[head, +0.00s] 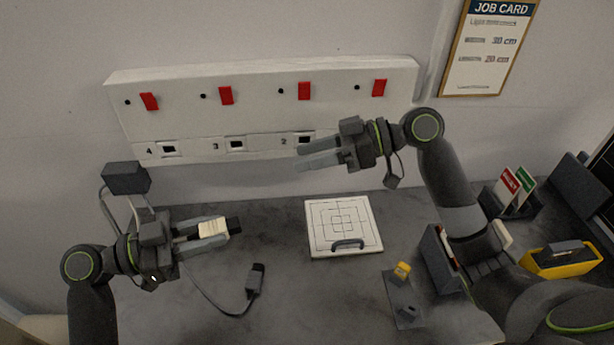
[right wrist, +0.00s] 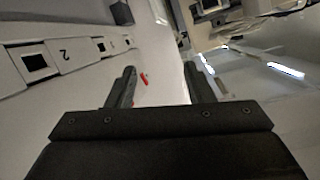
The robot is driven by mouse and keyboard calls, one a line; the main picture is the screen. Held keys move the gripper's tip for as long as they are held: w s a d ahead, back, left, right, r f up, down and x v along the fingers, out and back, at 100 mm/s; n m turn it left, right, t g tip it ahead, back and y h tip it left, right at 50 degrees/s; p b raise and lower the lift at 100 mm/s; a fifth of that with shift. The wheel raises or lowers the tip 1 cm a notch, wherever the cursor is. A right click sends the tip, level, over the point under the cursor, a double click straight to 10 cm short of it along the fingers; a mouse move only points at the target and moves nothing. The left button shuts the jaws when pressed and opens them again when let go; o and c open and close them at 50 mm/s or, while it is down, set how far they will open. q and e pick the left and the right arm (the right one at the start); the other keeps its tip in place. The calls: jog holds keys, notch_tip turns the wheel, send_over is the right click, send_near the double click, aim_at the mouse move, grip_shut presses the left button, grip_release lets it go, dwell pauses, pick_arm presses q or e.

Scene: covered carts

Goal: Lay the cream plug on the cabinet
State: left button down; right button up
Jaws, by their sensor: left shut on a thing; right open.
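The cream plug (head: 211,229), a cream block with a dark end, is between the fingers of my left gripper (head: 208,236). The gripper is shut on it and appears to hold it above the dark grey top (head: 285,285); the gap is hard to judge. This grey top may be the cabinet's, but no label shows. My right gripper (head: 318,153) is open and empty in front of the white wall panel, near socket 2. In the right wrist view its two fingers (right wrist: 162,82) stand apart with nothing between them.
The white panel (head: 260,110) has red switches and numbered sockets. A dark plug (head: 255,280) with a cable lies on the grey top. A white square board (head: 344,222) with a handle lies mid-top. Right are a small stand (head: 404,300) with a yellow piece and a yellow box (head: 562,262).

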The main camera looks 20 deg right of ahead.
jog(key=s+a+f+n+g, duration=0.2)
jog(key=a+n, duration=0.1)
jog(key=a, duration=0.3)
jog(key=s+a+f+n+g+h, duration=0.1)
jog(key=s+a+f+n+g, duration=0.2)
jog(key=a, duration=0.4)
jog(key=shift+s+a+f+n, duration=0.15)
jog(key=shift+s+f+n, duration=0.15)
jog(key=shift+n, duration=0.3)
jog(key=c, duration=0.9)
pick_arm(q)
jog(key=c, duration=1)
grip_release()
jog(key=shift+c, duration=0.2)
pick_arm(e)
grip_shut()
pick_arm(q)
jog(key=shift+a, duration=0.1)
